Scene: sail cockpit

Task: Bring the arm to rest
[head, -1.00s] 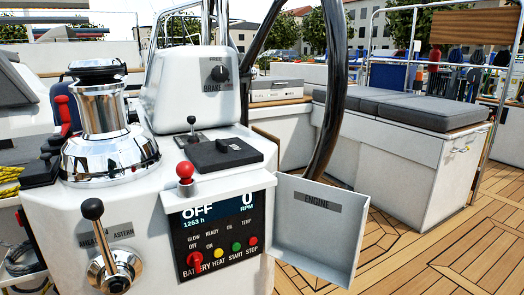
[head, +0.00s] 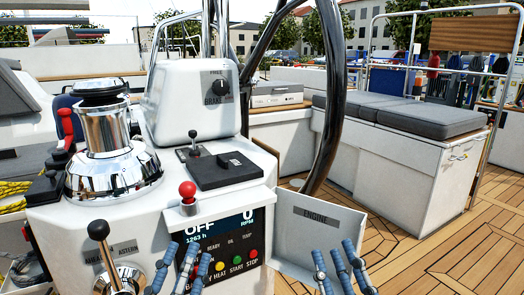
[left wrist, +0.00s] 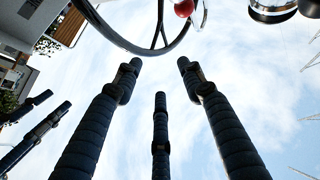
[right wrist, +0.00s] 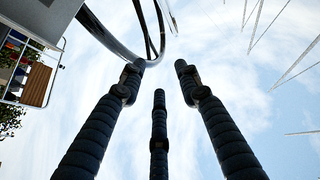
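My left gripper (head: 186,258) has come into the bottom of the head view, in front of the engine panel (head: 225,240). Its blue-grey fingers hide part of the panel's lower left. My right gripper (head: 338,265) is at the bottom, in front of the open engine panel cover (head: 315,218). Both grippers point upward. In the left wrist view the fingers (left wrist: 160,80) are spread with only sky between them. In the right wrist view the fingers (right wrist: 160,82) are likewise spread and empty. I cannot tell whether any finger touches the panel or cover.
A throttle lever (head: 100,235), a red-knobbed lever (head: 188,192) and a chrome winch (head: 110,150) are on the white console. The black steering wheel (head: 328,120) rises behind the cover. A cushioned bench (head: 405,112) stands at right. The wooden deck (head: 450,250) at lower right is clear.

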